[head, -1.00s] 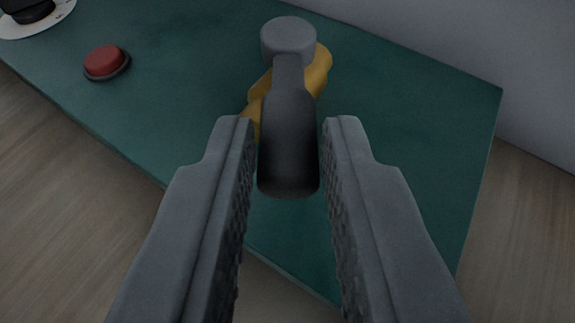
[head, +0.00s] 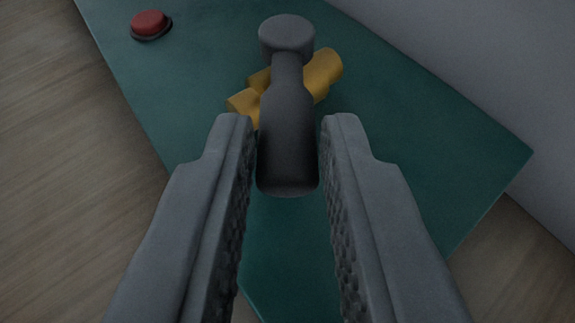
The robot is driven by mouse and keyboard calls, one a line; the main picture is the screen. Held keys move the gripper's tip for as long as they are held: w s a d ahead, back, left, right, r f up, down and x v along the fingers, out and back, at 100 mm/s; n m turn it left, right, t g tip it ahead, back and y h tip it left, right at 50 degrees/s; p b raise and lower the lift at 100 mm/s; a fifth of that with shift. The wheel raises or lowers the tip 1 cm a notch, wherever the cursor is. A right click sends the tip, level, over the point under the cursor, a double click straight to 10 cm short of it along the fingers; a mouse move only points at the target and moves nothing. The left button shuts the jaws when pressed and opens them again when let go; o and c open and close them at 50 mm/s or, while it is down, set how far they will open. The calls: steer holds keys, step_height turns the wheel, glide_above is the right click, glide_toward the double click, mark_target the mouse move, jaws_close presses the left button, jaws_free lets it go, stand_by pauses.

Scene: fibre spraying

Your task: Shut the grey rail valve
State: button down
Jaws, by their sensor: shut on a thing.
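The grey rail valve has a dark grey lever handle (head: 288,150) with a round grey hub (head: 286,36) at its far end. Its yellow body (head: 322,75) shows beneath the lever, running slantwise from lower left to upper right. My gripper (head: 287,135) is shut on the lever's thick end, with one finger on each side. The lever points from the hub toward me between the fingers. The middle of the yellow body is hidden under the lever.
The valve is above a green panel (head: 440,140). A red button (head: 150,24) with a dark rim is at the upper left of the panel. A pale grey wall (head: 480,50) stands at the upper right. Wood-look floor (head: 60,180) shows at the left.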

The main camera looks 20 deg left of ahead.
steer(key=shift+d, duration=0.1)
stand_by(0.3)
steer(key=c, duration=1.3)
jaws_free()
steer(key=v, duration=1.7)
steer(key=shift+s+d+r, duration=0.1)
steer(key=shift+d, duration=0.05)
